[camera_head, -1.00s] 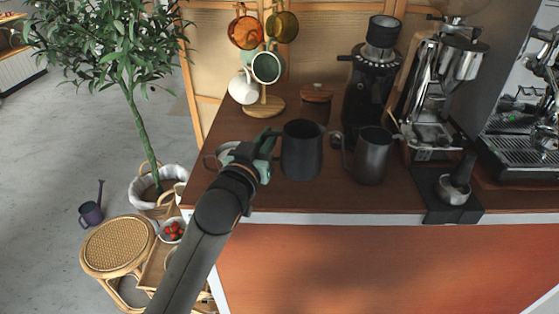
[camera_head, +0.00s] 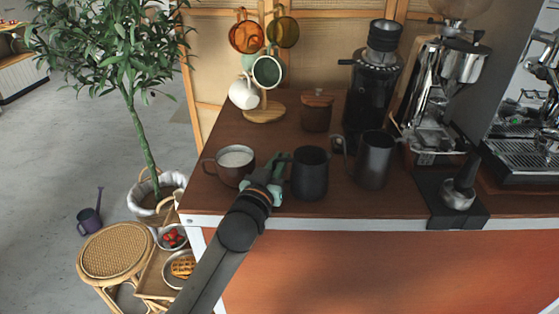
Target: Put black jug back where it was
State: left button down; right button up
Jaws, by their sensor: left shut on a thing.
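The black jug (camera_head: 310,174) is upright near the front edge of the wooden counter, left of a dark grey metal jug (camera_head: 374,160). A small gap separates the two jugs. My left gripper (camera_head: 282,172) is at the black jug's left side and is shut on it; the handle is mostly hidden by the fingers. I cannot tell whether the jug's base touches the counter. My right gripper is not in view.
Behind are a mug tree (camera_head: 264,113), a lidded brown jar (camera_head: 317,112) and a black grinder (camera_head: 371,95). An espresso machine (camera_head: 430,95) stands right. The counter's front edge (camera_head: 350,224) is close.

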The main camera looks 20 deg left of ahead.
pick_arm(q)
jog(key=c, duration=0.9)
grip_release()
jog(key=shift+c, duration=0.2)
jog(key=shift+r, duration=0.2)
jog(key=s, duration=1.2)
jog(key=shift+a, duration=0.15)
